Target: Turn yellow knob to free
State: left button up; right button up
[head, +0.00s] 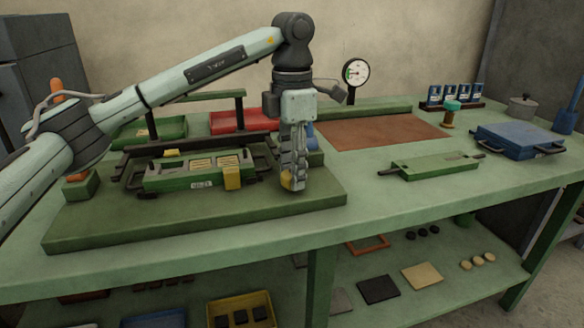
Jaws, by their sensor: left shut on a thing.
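The yellow knob (287,182) shows at the fingertips of my left gripper (294,184), near the right end of the dark green base board (120,225). My left gripper points straight down and is shut on the knob. The fingers hide much of the knob, so I cannot tell its turn position. A green sheet-roll device (190,180) with a yellow block (232,178) on its front stands just left of the gripper. My right gripper is not in view.
A pressure gauge (355,72) stands behind the gripper. Red (240,120) and green trays sit behind the device. A green plate with handles (437,166) and a blue case (518,141) lie to the right. The bench's front right is clear.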

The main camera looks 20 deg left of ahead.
pick_arm(q)
jog(key=n, duration=0.4)
jog(key=shift+n, duration=0.4)
jog(key=shift+r+n, duration=0.1)
jog(key=shift+n, duration=2.1)
jog(key=o, duration=1.1)
jog(key=shift+o, duration=0.2)
notch_tip(320, 180, up, 12)
